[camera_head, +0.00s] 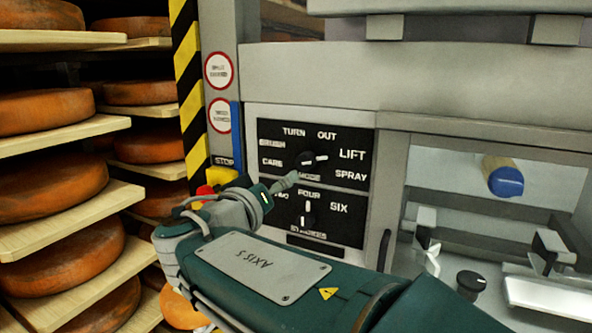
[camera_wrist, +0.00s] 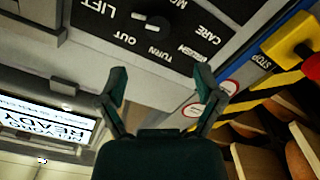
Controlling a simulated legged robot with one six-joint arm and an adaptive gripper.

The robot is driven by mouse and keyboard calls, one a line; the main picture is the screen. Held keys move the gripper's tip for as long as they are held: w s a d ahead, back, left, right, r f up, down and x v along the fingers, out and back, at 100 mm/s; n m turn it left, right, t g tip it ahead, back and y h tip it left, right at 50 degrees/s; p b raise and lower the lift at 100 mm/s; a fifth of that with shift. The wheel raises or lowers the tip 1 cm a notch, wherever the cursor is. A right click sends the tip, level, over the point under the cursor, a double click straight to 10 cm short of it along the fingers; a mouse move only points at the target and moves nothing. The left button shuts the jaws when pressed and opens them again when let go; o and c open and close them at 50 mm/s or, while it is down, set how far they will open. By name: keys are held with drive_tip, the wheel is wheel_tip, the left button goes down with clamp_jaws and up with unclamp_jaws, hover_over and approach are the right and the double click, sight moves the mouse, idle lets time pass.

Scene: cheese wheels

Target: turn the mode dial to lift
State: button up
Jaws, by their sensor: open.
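The mode dial (camera_head: 307,160) is a dark knob with a white pointer mark on the upper black panel. Its mark points right, toward the LIFT label (camera_head: 352,154), as far as I can tell. The dial also shows at the top of the wrist view (camera_wrist: 157,24), its mark toward LIFT there too. My gripper (camera_wrist: 160,78) is open and empty, its two dark green fingers spread. The dial lies beyond the gap between the fingertips, and I see no contact.
A second dial (camera_head: 306,219) sits below, its mark up toward FOUR. A red and yellow stop button (camera_head: 207,190) is left of the panel, by a striped post (camera_head: 188,80). Cheese wheels (camera_head: 45,110) fill shelves at left. A blue-ended roller (camera_head: 505,180) is in the bay at right.

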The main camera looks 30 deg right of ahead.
sight(303, 165)
drive_tip(key=w+d+m, duration=0.2)
drive_tip(key=d, duration=0.1)
drive_tip(key=w+d+m, duration=0.2)
drive_tip(key=d, duration=0.1)
drive_tip(key=w+d+m, duration=0.2)
drive_tip(key=w, duration=0.1)
drive_tip(key=shift+d, duration=0.4)
drive_tip(key=shift+s, duration=0.1)
drive_tip(key=c, duration=1.1)
